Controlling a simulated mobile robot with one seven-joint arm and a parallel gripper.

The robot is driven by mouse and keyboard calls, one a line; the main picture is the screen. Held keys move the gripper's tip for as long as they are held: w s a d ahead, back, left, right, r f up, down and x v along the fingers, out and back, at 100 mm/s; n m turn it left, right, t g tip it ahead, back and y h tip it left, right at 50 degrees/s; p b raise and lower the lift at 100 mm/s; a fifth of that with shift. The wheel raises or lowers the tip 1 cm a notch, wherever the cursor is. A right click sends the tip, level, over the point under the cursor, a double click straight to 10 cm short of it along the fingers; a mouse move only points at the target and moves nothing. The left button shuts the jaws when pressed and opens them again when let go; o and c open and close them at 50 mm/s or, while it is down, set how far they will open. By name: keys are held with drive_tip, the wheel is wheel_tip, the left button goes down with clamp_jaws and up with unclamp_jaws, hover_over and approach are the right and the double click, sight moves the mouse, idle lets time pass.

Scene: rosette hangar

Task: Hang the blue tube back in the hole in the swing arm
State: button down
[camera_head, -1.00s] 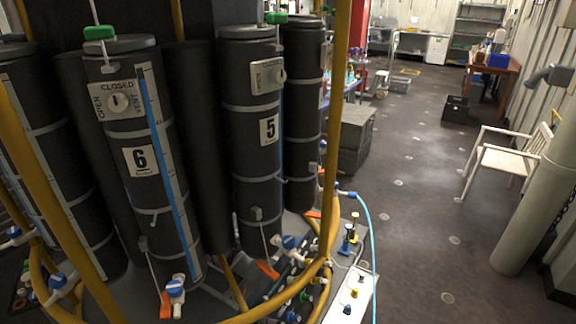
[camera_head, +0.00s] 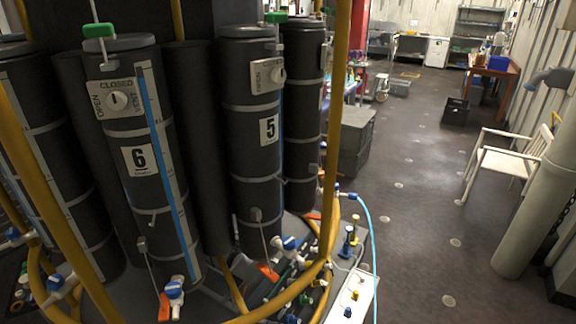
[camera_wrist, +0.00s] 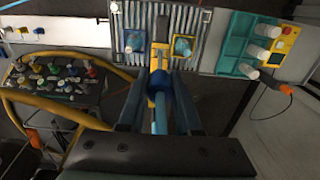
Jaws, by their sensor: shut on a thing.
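A darker blue collar and a yellow piece (camera_wrist: 158,80) are at the fingertips. A narrow upright part runs on above them, in front of a ribbed panel; I cannot tell whether it is the swing arm. No hole can be made out, and the fingers hide part of the tube. My gripper is not in the head view.
The head view shows black numbered cylinders (camera_head: 130,215) and open floor (camera_head: 415,220).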

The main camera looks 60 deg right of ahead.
drive_tip(key=shift+f+b, duration=1.2)
drive_tip(key=shift+f, duration=1.15)
drive_tip(key=shift+f+b, duration=1.45)
drive_tip(key=shift+f, duration=0.7)
unclamp_jaws()
drive_tip(key=shift+s+f, duration=0.15)
drive_tip(key=shift+s, duration=0.05)
wheel_tip(320, 180, up, 6)
drive_tip(key=p, duration=0.6)
drive_tip(key=shift+w+p, duration=0.2)
drive_tip(key=shift+p, duration=0.2)
